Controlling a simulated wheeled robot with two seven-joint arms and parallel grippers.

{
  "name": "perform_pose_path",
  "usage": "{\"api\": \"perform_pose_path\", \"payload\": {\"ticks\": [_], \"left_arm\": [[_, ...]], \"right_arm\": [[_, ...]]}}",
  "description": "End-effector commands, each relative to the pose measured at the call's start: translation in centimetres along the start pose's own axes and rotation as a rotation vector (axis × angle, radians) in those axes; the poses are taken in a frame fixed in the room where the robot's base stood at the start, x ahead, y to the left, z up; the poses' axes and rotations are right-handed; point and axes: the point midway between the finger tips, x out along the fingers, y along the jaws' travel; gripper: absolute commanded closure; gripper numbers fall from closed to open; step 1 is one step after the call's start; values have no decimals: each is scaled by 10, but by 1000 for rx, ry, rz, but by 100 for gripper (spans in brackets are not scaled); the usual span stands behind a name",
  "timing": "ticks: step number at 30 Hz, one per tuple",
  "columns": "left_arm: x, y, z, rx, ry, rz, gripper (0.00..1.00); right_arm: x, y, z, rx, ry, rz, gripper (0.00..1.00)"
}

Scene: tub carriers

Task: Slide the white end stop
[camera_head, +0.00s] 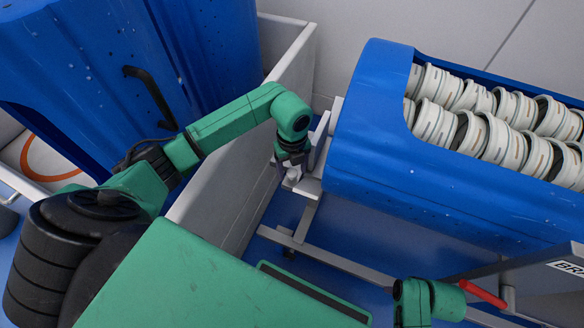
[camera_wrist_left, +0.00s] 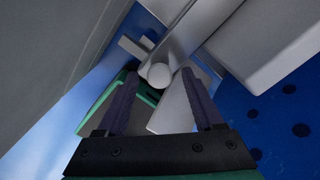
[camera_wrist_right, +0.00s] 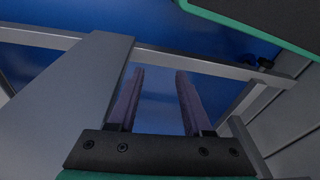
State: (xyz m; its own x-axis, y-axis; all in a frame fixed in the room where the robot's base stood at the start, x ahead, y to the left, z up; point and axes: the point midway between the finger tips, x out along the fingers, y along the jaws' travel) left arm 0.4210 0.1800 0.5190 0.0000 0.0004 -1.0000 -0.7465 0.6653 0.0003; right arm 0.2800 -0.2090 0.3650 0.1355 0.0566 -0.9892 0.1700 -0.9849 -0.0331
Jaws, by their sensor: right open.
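A pale round knob (camera_wrist_left: 158,75), which looks like part of the white end stop, sits on a grey-white bar beside the blue tub (camera_head: 375,140). It shows small in the head view (camera_head: 293,174), just under my left gripper (camera_head: 288,166). In the left wrist view the two dark fingers of my left gripper (camera_wrist_left: 159,80) stand apart, one on each side of the knob; whether they touch it I cannot tell. My right gripper (camera_wrist_right: 160,76) is open and empty above a blue surface, next to a grey plate (camera_wrist_right: 70,95) and metal rails.
The blue tub holds rows of white ring-shaped parts (camera_head: 490,115). More blue tubs (camera_head: 90,80) stand at the left. A red handle (camera_head: 482,293) and a grey sign (camera_head: 570,266) are near my right arm.

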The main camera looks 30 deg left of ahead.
Motion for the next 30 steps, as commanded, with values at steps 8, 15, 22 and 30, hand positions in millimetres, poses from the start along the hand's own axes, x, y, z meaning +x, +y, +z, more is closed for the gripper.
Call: {"api": "perform_pose_path", "payload": {"ticks": [8, 15, 22, 30], "left_arm": [[-8, 0, 1, -1, -2, -1, 31], [-66, -1, 1, 0, -5, -4, 31], [-127, -1, 0, 1, -2, -3, 31], [-146, 0, 0, 0, 0, 1, 31]], "right_arm": [[-2, 0, -2, 0, 6, 0, 50], [25, 6, 14, 8, -15, 12, 50], [49, 12, 30, 13, -21, 24, 50], [58, 14, 37, 14, -23, 28, 50]]}}
